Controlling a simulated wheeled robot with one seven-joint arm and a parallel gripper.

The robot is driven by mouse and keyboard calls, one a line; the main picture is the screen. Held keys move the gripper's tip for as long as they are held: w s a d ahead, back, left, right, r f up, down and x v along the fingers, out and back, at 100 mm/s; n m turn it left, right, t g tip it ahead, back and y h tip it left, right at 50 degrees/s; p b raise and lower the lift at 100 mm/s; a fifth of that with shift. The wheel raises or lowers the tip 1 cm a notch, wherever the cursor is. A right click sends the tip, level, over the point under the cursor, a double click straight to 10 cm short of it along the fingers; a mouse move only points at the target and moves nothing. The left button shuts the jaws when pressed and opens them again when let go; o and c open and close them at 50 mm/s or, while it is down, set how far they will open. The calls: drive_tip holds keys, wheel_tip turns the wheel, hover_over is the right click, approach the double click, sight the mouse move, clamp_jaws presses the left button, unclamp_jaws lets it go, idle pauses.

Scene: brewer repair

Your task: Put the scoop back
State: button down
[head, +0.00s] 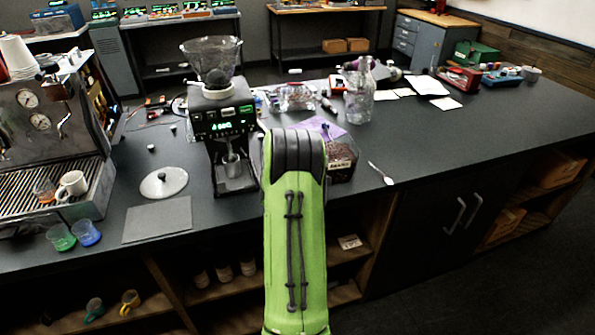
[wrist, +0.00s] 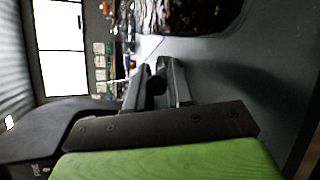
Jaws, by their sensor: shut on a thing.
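My gripper (wrist: 160,72) is shut, with a small dark rounded piece between its fingers. This looks like part of the scoop (wrist: 157,86); its remaining shape cannot be made out. In the head view my green arm hides the gripper and what it holds. A clear box of dark beans (head: 341,163) with a label stands on the counter, just right of my arm. Its beans also show at the top of the wrist view (wrist: 190,12). A small pale spoon (head: 381,173) lies on the counter right of the box, near the front edge.
The grinder (head: 222,125) with its clear hopper stands left of my arm, and the espresso machine (head: 45,125) farther left. A glass jar (head: 359,100) stands behind the bean box. A round lid (head: 164,182) lies on the left.

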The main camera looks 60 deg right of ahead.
drive_tip(key=c, duration=1)
unclamp_jaws()
drive_tip(key=shift+f, duration=0.15)
